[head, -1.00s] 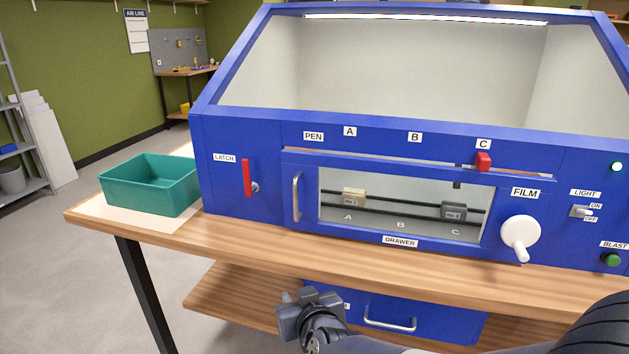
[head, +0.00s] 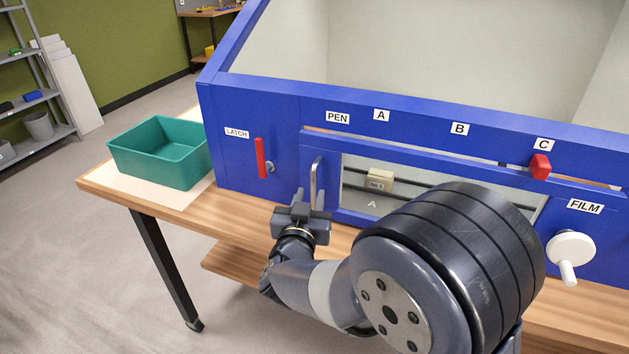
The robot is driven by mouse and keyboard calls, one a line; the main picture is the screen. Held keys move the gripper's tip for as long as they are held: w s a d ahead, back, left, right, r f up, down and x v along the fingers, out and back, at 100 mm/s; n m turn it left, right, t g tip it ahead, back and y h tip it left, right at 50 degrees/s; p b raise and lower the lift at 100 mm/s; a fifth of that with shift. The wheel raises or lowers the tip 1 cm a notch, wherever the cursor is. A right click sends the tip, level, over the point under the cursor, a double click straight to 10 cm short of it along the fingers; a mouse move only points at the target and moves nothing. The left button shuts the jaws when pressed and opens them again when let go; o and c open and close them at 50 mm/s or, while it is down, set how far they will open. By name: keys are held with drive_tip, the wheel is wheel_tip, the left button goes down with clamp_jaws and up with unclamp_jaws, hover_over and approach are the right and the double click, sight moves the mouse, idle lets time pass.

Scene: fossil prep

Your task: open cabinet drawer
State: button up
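The blue cabinet (head: 228,160) stands on a wooden bench. Its front has a windowed panel with an upright silver handle (head: 314,182) at its left side. My gripper (head: 306,204) is at the lower part of this handle, in front of it. I cannot tell whether its fingers are around the handle, or open or shut. The red latch lever (head: 261,158) is upright, left of the handle. The panel looks closed.
A teal bin (head: 160,152) sits on the bench's left end (head: 112,192). A red slider (head: 540,167) is near C, and a white FILM crank (head: 571,250) is at the right. A pale block (head: 379,181) is behind the window. Grey shelving (head: 40,90) stands far left; floor there is clear.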

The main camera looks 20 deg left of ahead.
sight(313, 187)
drive_tip(key=w, duration=0.5)
drive_tip(key=shift+w+a+p, duration=0.1)
drive_tip(key=shift+a+p, duration=0.2)
clamp_jaws()
